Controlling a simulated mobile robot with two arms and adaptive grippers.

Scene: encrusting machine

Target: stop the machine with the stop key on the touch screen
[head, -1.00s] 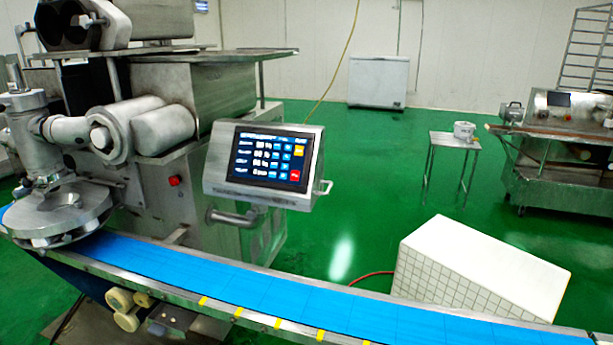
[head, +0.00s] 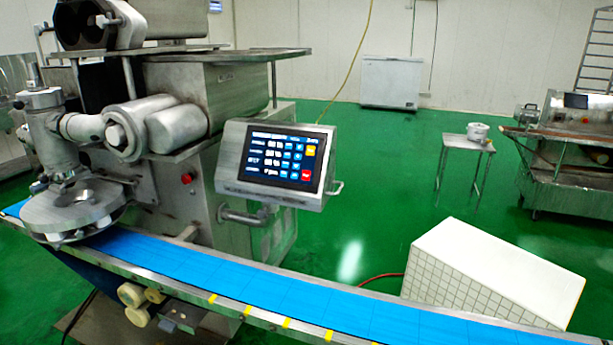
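The encrusting machine (head: 190,100) stands at the left with its metal head over a blue conveyor belt (head: 260,292). Its touch screen (head: 283,159) sits in a grey metal box on an arm, above and behind the belt. The screen is lit, with rows of white figures and blue keys. A yellow key (head: 310,150) is at its upper right and a red key (head: 305,175) at its lower right. The key labels are too small to read. A round red button (head: 186,178) is on the machine body. Neither of my grippers is in view.
The conveyor runs across the front, between the view and the screen. A white tiled block (head: 495,270) lies at the right behind the belt. A small metal table (head: 465,144), a white chest freezer (head: 390,82) and another machine (head: 570,150) stand farther back. Green floor between them is clear.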

